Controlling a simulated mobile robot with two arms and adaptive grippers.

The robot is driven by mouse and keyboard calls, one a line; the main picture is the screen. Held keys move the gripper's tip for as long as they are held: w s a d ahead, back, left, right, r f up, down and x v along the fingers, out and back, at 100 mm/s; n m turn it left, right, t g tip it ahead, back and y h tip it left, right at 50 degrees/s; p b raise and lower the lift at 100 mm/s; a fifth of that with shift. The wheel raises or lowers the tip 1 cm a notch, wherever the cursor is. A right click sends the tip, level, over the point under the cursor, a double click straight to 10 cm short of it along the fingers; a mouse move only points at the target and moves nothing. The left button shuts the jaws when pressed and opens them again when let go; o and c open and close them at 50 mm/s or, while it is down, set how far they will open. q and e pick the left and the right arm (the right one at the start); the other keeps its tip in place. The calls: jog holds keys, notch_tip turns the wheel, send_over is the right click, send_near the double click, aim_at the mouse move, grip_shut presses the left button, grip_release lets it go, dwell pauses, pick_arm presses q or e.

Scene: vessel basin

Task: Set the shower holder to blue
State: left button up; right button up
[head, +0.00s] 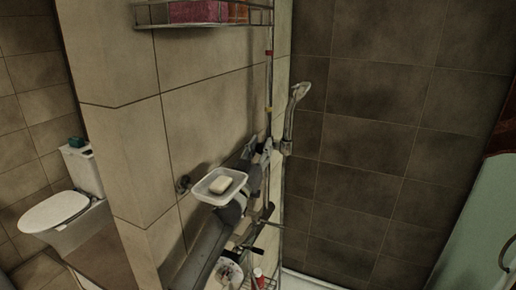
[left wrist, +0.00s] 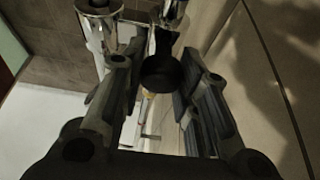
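The shower head (head: 297,98) hangs in its holder (head: 286,147) on a vertical rail at the wall corner. The rail carries a red band (head: 269,53) near the top and a yellowish band lower down. I cannot make out a blue band clearly. My left gripper (head: 257,156) is by the rail, just left of the holder. In the left wrist view its two fingers (left wrist: 157,92) are apart, with a dark round knob (left wrist: 160,74) and chrome parts (left wrist: 100,8) in front of and between them. I cannot tell whether they touch. My right gripper does not show.
A white soap dish (head: 207,191) with soap (head: 220,185) sticks out from the wall, left of the gripper. A wire shelf (head: 205,24) is above. A toilet (head: 68,208) stands beyond the wall at left. A glass panel (head: 487,215) is at right.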

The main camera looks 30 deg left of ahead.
pick_arm(q)
grip_shut()
jog(key=shift+f, duration=0.1)
notch_tip(320, 180, down, 8)
jog(key=b, duration=0.6)
jog(key=shift+f, duration=0.1)
jog(key=o, duration=0.6)
grip_release()
jog(key=shift+d, duration=0.1)
jog(key=shift+o, duration=1)
jog(key=shift+w, duration=0.2)
